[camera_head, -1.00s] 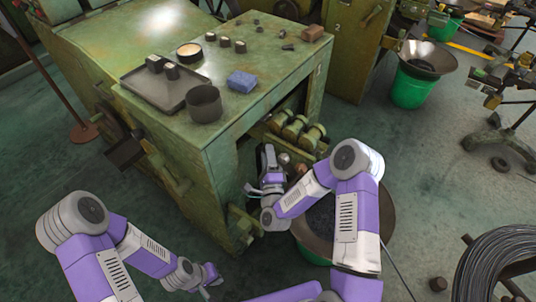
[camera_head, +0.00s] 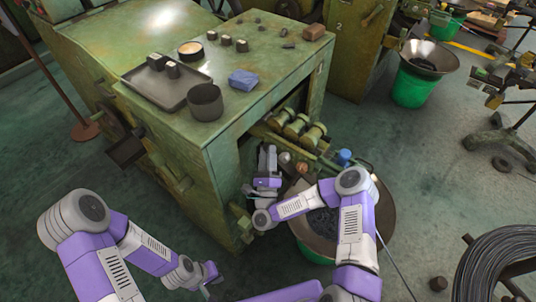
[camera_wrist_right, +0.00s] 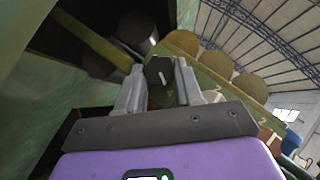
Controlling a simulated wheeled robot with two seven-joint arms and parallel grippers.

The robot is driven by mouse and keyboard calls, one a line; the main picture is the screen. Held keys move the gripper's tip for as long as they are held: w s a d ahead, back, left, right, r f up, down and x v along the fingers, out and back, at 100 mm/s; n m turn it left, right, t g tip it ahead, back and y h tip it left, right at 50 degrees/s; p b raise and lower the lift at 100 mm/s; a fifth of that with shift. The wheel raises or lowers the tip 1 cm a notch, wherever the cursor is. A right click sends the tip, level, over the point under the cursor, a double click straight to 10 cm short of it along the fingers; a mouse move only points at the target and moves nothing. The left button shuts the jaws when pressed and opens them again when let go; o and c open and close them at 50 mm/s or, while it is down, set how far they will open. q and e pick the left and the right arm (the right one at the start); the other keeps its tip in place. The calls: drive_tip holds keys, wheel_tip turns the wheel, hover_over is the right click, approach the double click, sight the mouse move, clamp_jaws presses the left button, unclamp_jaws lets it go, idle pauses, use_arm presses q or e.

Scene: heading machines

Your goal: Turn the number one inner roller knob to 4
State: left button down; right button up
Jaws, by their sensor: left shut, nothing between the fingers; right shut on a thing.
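A small dark knob (camera_wrist_right: 160,72) with a white pointer line sits between the fingertips of my right gripper (camera_wrist_right: 158,85) in the right wrist view. The right gripper is shut on this knob. Its pointer looks near upright, tilted slightly. In the head view the right gripper (camera_head: 268,160) reaches to the front of the green machine (camera_head: 222,150), just below and left of the rollers (camera_head: 295,127); the knob is hidden there. The rounded roller ends (camera_wrist_right: 216,64) show right of the knob in the wrist view. My left gripper (camera_head: 209,281) is shut and empty, low in front of the machine.
A wide metal bowl (camera_head: 382,215) on a green bucket stands under my right arm, close to the machine. A blue object (camera_head: 344,157) is right of the rollers. A wire coil (camera_head: 505,265) lies at the lower right.

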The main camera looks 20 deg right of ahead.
drive_tip(key=shift+r, duration=0.1)
drive_tip(key=o, duration=0.8)
drive_tip(key=shift+c, duration=0.2)
